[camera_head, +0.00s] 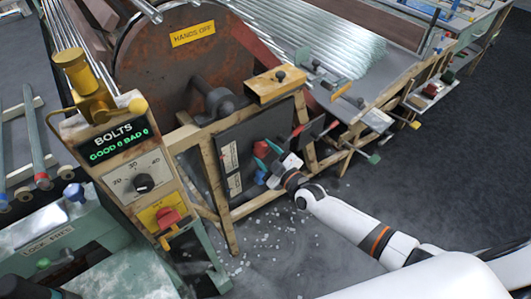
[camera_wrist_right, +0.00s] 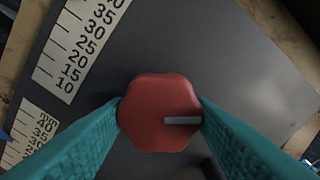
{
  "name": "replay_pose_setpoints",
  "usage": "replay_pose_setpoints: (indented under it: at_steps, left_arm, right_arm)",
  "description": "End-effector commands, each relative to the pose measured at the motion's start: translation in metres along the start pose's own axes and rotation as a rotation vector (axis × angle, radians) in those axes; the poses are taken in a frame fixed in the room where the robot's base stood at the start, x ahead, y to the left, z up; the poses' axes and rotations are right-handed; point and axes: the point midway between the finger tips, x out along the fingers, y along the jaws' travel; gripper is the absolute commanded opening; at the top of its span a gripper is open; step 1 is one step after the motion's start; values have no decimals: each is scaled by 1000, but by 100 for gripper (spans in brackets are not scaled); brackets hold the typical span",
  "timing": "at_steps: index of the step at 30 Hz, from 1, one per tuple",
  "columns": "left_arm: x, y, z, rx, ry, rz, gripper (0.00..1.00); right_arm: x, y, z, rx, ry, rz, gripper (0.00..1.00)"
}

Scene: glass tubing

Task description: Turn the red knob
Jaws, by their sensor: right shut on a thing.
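The red knob (camera_wrist_right: 155,95) is a scalloped disc with a grey pointer line, which points to the right in the wrist view. It sits on a dark panel (camera_wrist_right: 200,50) and also shows in the head view (camera_head: 261,147) on the front of the machine. My right gripper (camera_head: 267,155) is at the knob, its two teal fingers on opposite sides of it. In the wrist view both fingers touch the knob's sides, so the right gripper is shut on it.
White scales (camera_wrist_right: 72,50) with numbers lie beside the knob on the panel. Pale fragments (camera_head: 262,240) litter the floor.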

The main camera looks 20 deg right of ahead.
Motion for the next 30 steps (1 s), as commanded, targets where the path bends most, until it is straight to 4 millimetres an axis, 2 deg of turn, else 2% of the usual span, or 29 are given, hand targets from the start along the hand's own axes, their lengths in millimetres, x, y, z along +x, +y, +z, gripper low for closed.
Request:
replay_pose_setpoints:
  at_steps: [8,30]
  left_arm:
    - [4,0,0,0,0,0,36]
    - [19,0,-2,0,-1,0,36]
  right_arm:
    - [0,1,-1,184,1,1,26]
    - [0,3,-1,885,2,1,26]
